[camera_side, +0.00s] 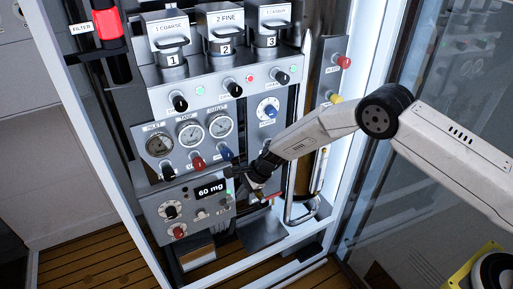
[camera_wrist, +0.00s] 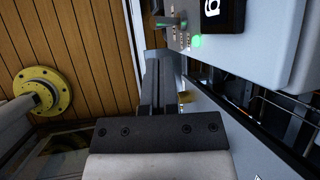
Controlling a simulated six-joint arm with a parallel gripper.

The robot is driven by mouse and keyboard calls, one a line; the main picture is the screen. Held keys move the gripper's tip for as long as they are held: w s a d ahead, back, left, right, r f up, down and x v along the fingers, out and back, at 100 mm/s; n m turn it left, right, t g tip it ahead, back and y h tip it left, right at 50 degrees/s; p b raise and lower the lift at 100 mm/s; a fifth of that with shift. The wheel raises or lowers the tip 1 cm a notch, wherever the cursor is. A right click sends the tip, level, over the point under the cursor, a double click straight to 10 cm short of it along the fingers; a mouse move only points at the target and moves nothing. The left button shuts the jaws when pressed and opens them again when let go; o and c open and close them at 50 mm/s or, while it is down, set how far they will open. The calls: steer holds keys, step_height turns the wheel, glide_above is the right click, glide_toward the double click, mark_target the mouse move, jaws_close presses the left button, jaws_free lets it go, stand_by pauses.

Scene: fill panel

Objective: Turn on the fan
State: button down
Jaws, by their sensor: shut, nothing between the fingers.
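No control labelled fan can be read in either view. The lower control box (camera_side: 157,209) has a display (camera_side: 210,190) reading "60 mg", with knobs and small switches below it. My gripper (camera_side: 258,190) is at the right end of this box, with its fingers shut and empty. In the wrist view my gripper (camera_wrist: 160,70) points toward the box's edge, beside a small lit green lamp (camera_wrist: 197,41) and a short lever (camera_wrist: 166,22). Part of the display (camera_wrist: 222,8) shows there too. Contact with the box cannot be told; my wrist hides its right side.
Above are three gauges (camera_side: 190,132), several knobs and three numbered canisters (camera_side: 225,30). A metal tube (camera_side: 303,212) and tray (camera_side: 263,232) lie right and below. A yellow flange (camera_wrist: 42,92) shows in the wrist view.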

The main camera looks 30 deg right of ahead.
steer(key=shift+v, duration=0.8)
steer(key=shift+s+d, duration=0.1)
steer(key=shift+d, duration=0.05)
steer(key=s+d+r+n+h, duration=0.3)
steer(key=s+d+r+n, duration=0.6)
steer(key=d+r, duration=0.35)
steer(key=s+d+r+n+h, duration=0.1)
steer(key=s+d+r+n, duration=0.1)
steer(key=s, duration=0.4)
steer(key=s+d+r+n+h, duration=0.1)
steer(key=s+d+r+n, duration=0.1)
steer(key=s, duration=0.5)
steer(key=s+d+r+n, duration=0.2)
steer(key=s+d+n, duration=0.2)
steer(key=s, duration=0.2)
steer(key=shift+s+d+r+h, duration=0.35)
steer(key=shift+h, duration=0.05)
